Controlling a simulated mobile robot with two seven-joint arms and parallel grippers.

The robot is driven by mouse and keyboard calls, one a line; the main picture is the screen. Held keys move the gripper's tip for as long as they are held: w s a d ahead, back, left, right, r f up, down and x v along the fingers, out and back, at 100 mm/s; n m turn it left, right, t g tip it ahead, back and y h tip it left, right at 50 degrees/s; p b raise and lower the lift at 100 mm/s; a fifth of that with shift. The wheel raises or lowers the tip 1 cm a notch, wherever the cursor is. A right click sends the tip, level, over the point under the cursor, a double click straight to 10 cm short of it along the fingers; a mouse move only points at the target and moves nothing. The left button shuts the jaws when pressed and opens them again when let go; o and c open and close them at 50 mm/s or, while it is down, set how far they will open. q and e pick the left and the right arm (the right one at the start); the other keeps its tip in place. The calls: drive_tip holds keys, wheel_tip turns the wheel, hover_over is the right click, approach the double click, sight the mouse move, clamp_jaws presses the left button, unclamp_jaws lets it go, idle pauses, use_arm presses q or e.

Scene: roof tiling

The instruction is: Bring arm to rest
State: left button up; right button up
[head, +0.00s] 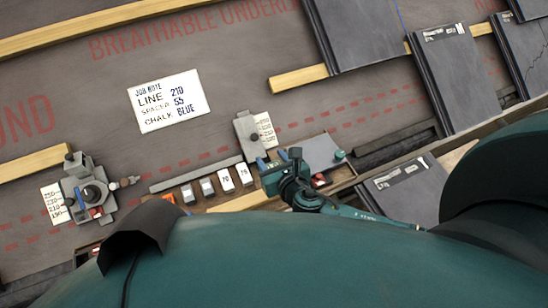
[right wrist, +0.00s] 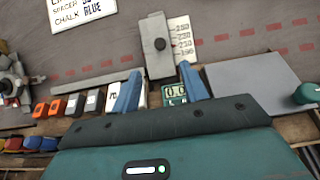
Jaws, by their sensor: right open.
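My right gripper (head: 279,160) is at the centre of the head view, over the wooden tool ledge at the roof's lower edge. Its two blue fingers stand apart in the right wrist view (right wrist: 160,92), with nothing held between them. My left gripper is not seen.
Numbered blocks (head: 226,179) sit left of my right gripper. A flat grey plate (right wrist: 250,88) and a green knob (right wrist: 307,93) are to its right. A clamp-like device (head: 90,193) stands at left. Dark slates (head: 455,75) lie at right. The underlay around the job note (head: 168,101) is clear.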

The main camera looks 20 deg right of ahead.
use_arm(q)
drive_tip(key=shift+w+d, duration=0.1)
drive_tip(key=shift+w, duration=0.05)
use_arm(e)
drive_tip(key=shift+s+r, duration=0.25)
drive_tip(key=shift+s, duration=0.25)
